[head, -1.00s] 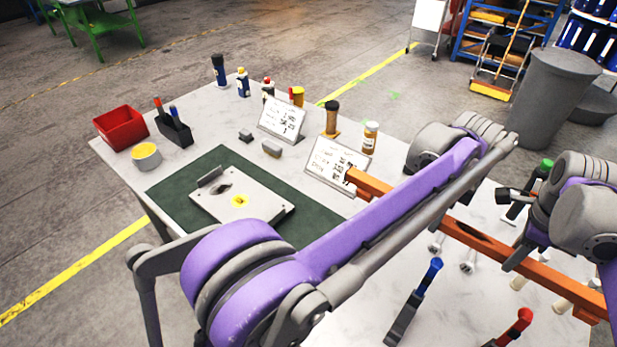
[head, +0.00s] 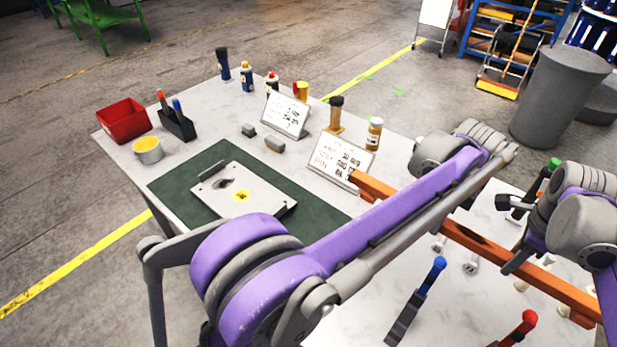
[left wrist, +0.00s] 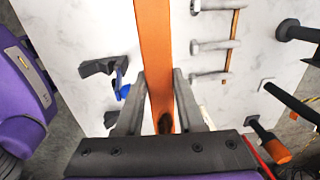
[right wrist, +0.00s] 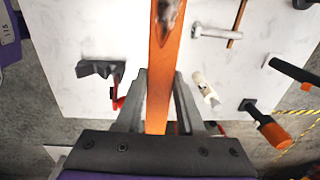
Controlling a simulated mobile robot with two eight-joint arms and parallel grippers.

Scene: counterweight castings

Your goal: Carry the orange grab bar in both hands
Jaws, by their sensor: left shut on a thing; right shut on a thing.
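The orange grab bar (head: 548,283) runs diagonally across the right of the head view, over the pale tabletop; my left arm covers part of it. In the left wrist view, my left gripper (left wrist: 160,76) is shut on the bar (left wrist: 154,35), one finger on each side. In the head view my left arm hides this grip. In the right wrist view, my right gripper (right wrist: 162,76) is shut on the bar (right wrist: 161,60) the same way. The bar appears raised above the table, but the gap is hard to judge.
The table (head: 228,110) holds a green mat (head: 315,212) with a metal plate (head: 215,197), a red bin (head: 122,122), sign stands (head: 340,160) and bottles (head: 374,134). Blue-handled (head: 428,275) and red-handled (head: 522,325) tools lie near the bar. A grey barrel (head: 555,95) stands beyond the table.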

